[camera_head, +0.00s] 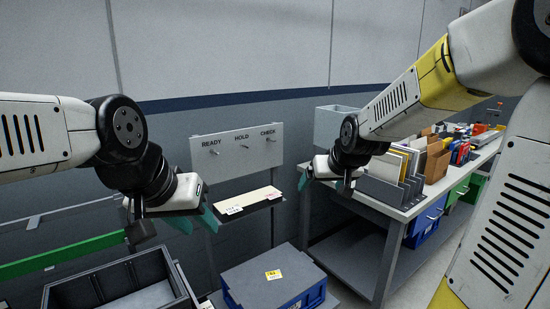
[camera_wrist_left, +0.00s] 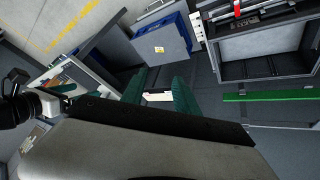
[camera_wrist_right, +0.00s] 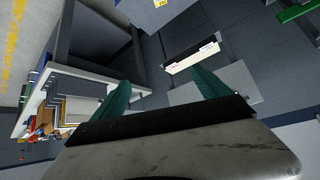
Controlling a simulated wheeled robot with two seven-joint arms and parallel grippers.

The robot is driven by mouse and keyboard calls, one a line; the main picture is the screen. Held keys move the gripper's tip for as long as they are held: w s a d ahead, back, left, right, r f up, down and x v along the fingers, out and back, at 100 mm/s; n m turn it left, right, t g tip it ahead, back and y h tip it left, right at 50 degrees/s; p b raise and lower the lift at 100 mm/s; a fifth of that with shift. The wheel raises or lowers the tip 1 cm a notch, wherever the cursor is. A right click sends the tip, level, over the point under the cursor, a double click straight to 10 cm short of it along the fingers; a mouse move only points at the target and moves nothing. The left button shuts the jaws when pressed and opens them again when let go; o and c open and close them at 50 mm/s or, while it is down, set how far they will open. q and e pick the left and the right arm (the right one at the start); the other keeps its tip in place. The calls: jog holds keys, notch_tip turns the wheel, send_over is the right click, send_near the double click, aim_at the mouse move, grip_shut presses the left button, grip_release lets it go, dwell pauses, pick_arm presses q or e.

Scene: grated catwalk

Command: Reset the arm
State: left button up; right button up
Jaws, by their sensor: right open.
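My left gripper (camera_head: 190,220) hangs at the left, in front of the wall panel and above a black crate. In the left wrist view its two teal fingers (camera_wrist_left: 160,76) stand apart with nothing between them.
A panel (camera_head: 240,150) reads READY, HOLD, CHECK, above a small shelf with a pale board (camera_head: 247,200). A black crate (camera_head: 60,296) and a blue lidded box (camera_head: 275,274) are below. The workbench (camera_head: 405,211) carries racks and bins. A green bar (camera_head: 60,255) is at left.

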jog(key=s+r+g, duration=0.1)
jog(key=s, duration=1)
jog(key=s+d+r+m+g, duration=0.1)
jog(key=s+r, duration=0.1)
jog(key=s, duration=0.9)
jog(key=shift+s+d+r, duration=0.15)
jog(key=shift+s+d, duration=0.05)
jog(key=shift+d, duration=0.1)
